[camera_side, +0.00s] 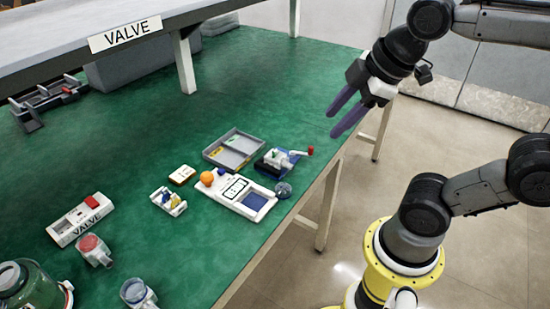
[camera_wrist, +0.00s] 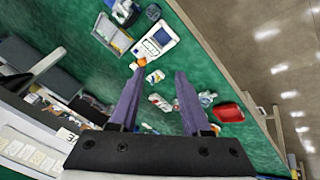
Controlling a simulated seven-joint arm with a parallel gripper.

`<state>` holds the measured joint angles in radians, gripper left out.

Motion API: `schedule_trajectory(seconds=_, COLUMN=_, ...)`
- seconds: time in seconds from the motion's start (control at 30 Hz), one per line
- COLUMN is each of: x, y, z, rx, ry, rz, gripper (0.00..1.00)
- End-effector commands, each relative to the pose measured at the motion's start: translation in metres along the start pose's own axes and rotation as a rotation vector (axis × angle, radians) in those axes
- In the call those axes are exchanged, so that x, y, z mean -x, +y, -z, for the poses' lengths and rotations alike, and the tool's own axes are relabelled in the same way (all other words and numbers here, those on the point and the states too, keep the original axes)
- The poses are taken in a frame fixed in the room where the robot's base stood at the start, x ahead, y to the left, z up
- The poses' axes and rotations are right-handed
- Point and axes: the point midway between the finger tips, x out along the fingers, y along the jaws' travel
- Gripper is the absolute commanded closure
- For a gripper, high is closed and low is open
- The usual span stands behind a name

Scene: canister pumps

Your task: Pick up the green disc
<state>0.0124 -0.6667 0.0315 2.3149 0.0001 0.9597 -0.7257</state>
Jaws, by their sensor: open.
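My gripper (camera_side: 334,121) is open and empty, high above the right edge of the green table in the side view. Its two purple fingers also show in the wrist view (camera_wrist: 159,73), spread apart with nothing between them. I cannot clearly make out a green disc in either view. A small green spot (camera_side: 275,153) shows on the blue-based device with a red-tipped handle (camera_side: 281,162), but its shape is too small to tell. A grey tray (camera_side: 234,150) beside it holds something yellow; the tray also shows in the wrist view (camera_wrist: 113,34).
A white panel device (camera_side: 240,195) with an orange ball (camera_side: 207,178) sits near the table's right edge. A clear round dish (camera_side: 284,189) is beside it. A raised shelf (camera_side: 100,30) overhangs the back.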

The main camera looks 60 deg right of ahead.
Motion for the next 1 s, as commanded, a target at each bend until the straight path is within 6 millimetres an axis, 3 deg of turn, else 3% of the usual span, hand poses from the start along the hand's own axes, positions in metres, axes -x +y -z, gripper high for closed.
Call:
schedule_trajectory(seconds=0.17, x=-0.011, y=0.05, z=0.037, rx=0.378, ry=-0.06, rz=0.043, gripper=0.53)
schedule_trajectory(seconds=0.3, x=-0.039, y=0.096, z=0.06, rx=0.643, ry=-0.108, rz=0.115, gripper=0.53)
schedule_trajectory(seconds=0.43, x=-0.079, y=0.135, z=0.069, rx=0.821, ry=-0.139, rz=0.2, gripper=0.53)
schedule_trajectory(seconds=0.6, x=-0.143, y=0.176, z=0.062, rx=0.929, ry=-0.166, rz=0.32, gripper=0.53)
schedule_trajectory(seconds=0.7, x=-0.177, y=0.191, z=0.05, rx=0.908, ry=-0.182, rz=0.376, gripper=0.53)
schedule_trajectory(seconds=0.83, x=-0.21, y=0.196, z=0.031, rx=0.867, ry=-0.199, rz=0.438, gripper=0.53)
schedule_trajectory(seconds=1.0, x=-0.229, y=0.192, z=0.015, rx=0.84, ry=-0.21, rz=0.48, gripper=0.53)
